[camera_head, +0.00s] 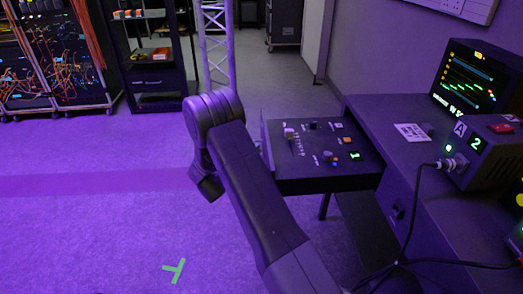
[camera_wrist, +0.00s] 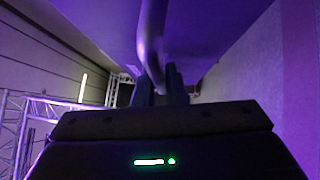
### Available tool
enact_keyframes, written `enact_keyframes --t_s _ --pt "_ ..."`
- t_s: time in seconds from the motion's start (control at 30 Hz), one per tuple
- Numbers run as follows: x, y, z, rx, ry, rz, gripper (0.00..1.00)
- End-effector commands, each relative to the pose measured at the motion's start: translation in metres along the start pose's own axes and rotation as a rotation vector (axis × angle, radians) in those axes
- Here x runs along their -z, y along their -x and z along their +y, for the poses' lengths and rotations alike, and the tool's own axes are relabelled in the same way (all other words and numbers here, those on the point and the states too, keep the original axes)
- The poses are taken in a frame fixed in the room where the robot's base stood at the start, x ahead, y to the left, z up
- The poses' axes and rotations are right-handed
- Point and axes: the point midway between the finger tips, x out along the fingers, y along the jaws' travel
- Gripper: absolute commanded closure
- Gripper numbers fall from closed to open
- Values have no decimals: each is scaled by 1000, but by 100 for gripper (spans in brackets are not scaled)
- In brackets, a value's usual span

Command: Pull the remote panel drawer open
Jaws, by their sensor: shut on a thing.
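The remote panel drawer (camera_head: 315,178) sticks out to the left from the dark desk in the head view. Its top carries knobs, small coloured buttons and a lit green display. In the wrist view, a smooth curved bar (camera_wrist: 151,35), which looks like the drawer's handle, runs down to my gripper (camera_wrist: 160,88). The two dark fingers are shut on it. In the head view my arm covers the drawer's front left edge, and the gripper's fingers are hidden.
The desk (camera_head: 376,115) holds a monitor (camera_head: 474,78) and a box with a plugged cable (camera_head: 478,160). Loose black cables (camera_head: 408,225) hang at the front right. Racks (camera_head: 150,55) and a truss (camera_head: 216,45) stand at the back. The floor at left is clear, with a green tape mark (camera_head: 175,270).

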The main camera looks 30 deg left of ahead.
Motion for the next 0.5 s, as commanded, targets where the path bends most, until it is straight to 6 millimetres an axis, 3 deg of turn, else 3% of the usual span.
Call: enact_keyframes --t_s 0.3,0.33,0.43,0.5 --pt "0 1 -1 1 0 -1 100" --pt "0 0 -1 1 0 -1 87" --pt "0 0 -1 1 0 -1 68" --pt "0 0 0 1 0 -1 67"
